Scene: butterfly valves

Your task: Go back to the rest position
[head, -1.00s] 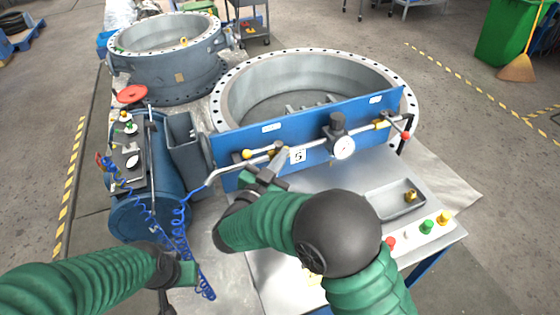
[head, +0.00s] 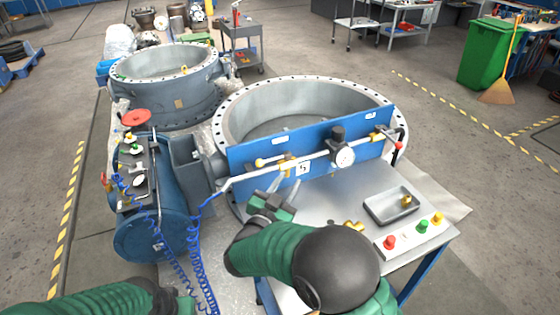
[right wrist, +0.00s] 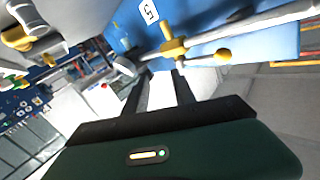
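My right gripper (head: 284,188) is in front of the blue panel (head: 240,160), below the pipe (head: 318,156) with its yellow-handled valve (head: 284,163). Its two fingers are apart with nothing between them, which the right wrist view (right wrist: 160,92) also shows. In that view the yellow valve (right wrist: 174,47) and the pipe lie just beyond the fingertips. My left arm (head: 90,300) enters low at the left. Its wrist end is at the bottom edge, and its fingers cannot be made out.
The metal table (head: 320,205) holds a tray (head: 378,208) with a brass fitting, a loose brass piece (head: 352,226) and a button box (head: 415,235). A blue tank (head: 150,235) with a coiled blue hose stands left. A large flanged ring (head: 228,100) stands behind the panel.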

